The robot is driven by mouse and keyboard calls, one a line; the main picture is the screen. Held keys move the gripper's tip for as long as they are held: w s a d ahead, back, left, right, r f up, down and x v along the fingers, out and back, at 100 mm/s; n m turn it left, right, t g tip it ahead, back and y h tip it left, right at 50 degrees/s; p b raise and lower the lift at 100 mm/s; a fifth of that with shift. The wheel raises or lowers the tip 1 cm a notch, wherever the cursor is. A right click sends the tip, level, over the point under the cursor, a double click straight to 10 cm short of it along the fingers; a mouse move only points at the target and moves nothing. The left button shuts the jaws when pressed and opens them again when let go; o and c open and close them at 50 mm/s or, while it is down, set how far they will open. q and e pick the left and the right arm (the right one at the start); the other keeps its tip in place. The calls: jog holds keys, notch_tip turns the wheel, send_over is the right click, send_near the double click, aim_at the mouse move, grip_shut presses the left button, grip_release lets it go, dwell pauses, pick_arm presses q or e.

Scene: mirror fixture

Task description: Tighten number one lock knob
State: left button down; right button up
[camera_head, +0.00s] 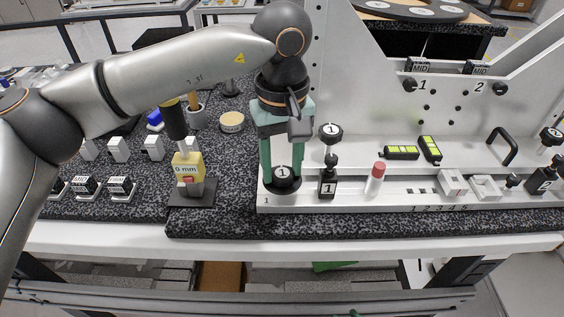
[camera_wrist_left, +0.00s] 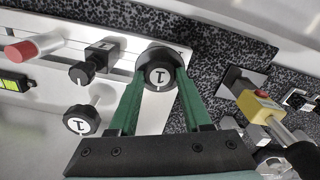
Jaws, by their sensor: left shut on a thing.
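The number one lock knob is a round black knob with a white disc marked 1 (camera_head: 283,173). It sits low at the left end of the white fixture (camera_head: 420,203), and also shows in the left wrist view (camera_wrist_left: 158,74). My left gripper (camera_head: 282,172) points down with its green fingers on either side of this knob, shut on it. Another black knob marked 1 (camera_head: 330,131) stands on a post above a black block marked 1 (camera_head: 327,186), just right of the gripper. My right gripper is in neither view.
A yellow 9 mm tool (camera_head: 187,168) stands on a dark base left of the fixture. A red-capped white cylinder (camera_head: 375,178) and small white blocks (camera_head: 453,183) stand along the rail to the right. Green level vials (camera_head: 401,153) lie behind. The upright white plate (camera_head: 350,80) rises behind the gripper.

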aim_at(282, 172)
pick_arm(q)
jog(key=shift+m, duration=0.5)
jog(key=shift+c, duration=1.7)
grip_release()
notch_tip(282, 172, up, 13)
jog(key=p, duration=0.1)
jog(key=shift+f, duration=0.2)
